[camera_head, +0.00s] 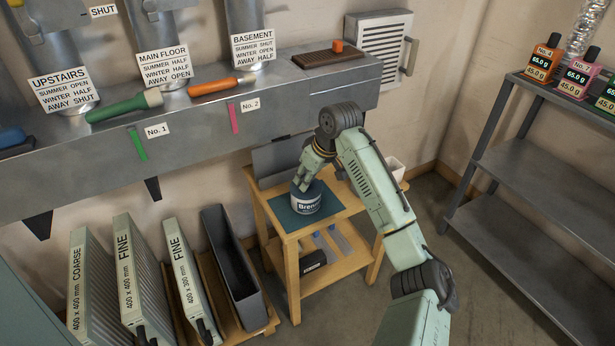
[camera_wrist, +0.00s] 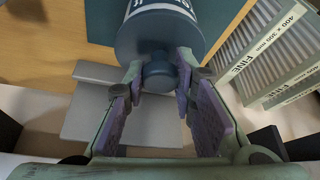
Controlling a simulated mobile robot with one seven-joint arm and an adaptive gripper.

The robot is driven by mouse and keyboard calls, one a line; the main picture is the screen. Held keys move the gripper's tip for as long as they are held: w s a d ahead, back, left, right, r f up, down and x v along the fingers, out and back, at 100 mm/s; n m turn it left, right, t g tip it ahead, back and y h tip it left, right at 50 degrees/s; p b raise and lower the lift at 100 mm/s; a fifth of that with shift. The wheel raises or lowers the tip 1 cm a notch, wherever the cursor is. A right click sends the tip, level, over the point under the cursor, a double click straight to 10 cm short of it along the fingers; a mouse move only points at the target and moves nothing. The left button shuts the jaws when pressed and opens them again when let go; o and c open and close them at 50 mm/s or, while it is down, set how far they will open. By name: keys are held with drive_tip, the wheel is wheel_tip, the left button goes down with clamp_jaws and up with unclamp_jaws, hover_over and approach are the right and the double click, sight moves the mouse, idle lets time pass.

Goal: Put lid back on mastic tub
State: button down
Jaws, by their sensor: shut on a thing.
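The mastic tub (camera_head: 306,204) is a dark blue-grey round tub with a pale label reading "Bren…". It stands upright on a dark green mat (camera_head: 287,214) on the small wooden stand. Its lid (camera_wrist: 158,36), dark blue-grey with a round knob (camera_wrist: 159,70), is at the tub's mouth in the wrist view. I cannot tell whether it is fully seated. My gripper (camera_head: 303,182) is above the tub, its fingers shut on the lid's knob. In the wrist view the purple-padded fingers stand on both sides of the knob. My gripper partly hides the lid in the head view.
The wooden stand (camera_head: 291,243) has a lower shelf with a dark box (camera_head: 313,260). A grey panel (camera_head: 276,160) stands behind the tub. Filters (camera_head: 137,275) stand to the left, a metal rack (camera_head: 540,165) to the right. A grey duct ledge (camera_head: 200,125) overhangs behind.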

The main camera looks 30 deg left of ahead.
drive_tip(key=c, duration=1.2)
unclamp_jaws()
drive_tip(key=shift+c, duration=0.2)
drive_tip(key=shift+o, duration=0.2)
drive_tip(key=o, duration=0.4)
drive_tip(key=shift+o, duration=0.2)
drive_tip(key=shift+r, duration=0.1)
drive_tip(key=shift+r+p, duration=2.25)
drive_tip(key=shift+r, duration=0.15)
drive_tip(key=shift+r+p, duration=0.3)
drive_tip(key=shift+r, duration=0.75)
drive_tip(key=shift+c, duration=0.2)
clamp_jaws()
